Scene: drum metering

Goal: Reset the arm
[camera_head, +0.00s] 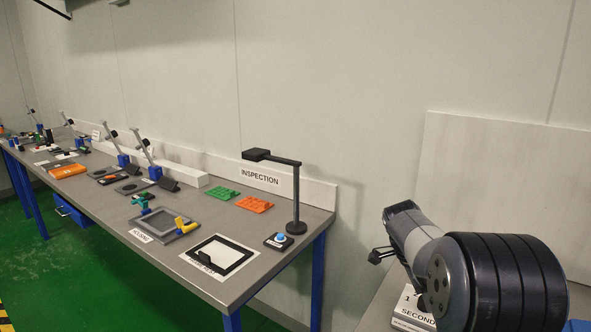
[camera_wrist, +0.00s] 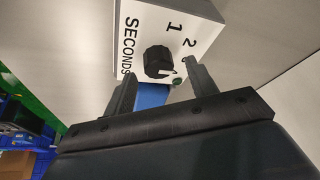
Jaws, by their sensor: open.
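My gripper (camera_wrist: 160,92) is open in the wrist view, with its two fingers apart and nothing between them that I can see held. Beyond the fingertips is a white box (camera_wrist: 208,22) marked SECONDS, 1 and 2, with a black knob (camera_wrist: 158,61) on its face. I cannot tell whether a finger touches the knob or box. In the head view my arm (camera_head: 430,245) is at the lower right, and the white box (camera_head: 408,310) shows partly behind it. The gripper (camera_head: 378,256) is small at the arm's left there.
A long grey bench (camera_head: 262,258) along the wall carries an INSPECTION sign (camera_head: 260,176), a black lamp (camera_head: 297,200), a blue button (camera_head: 279,240), and green and orange plates. A white panel (camera_head: 500,180) stands behind my arm. Green floor (camera_head: 90,270) is clear in front of the bench.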

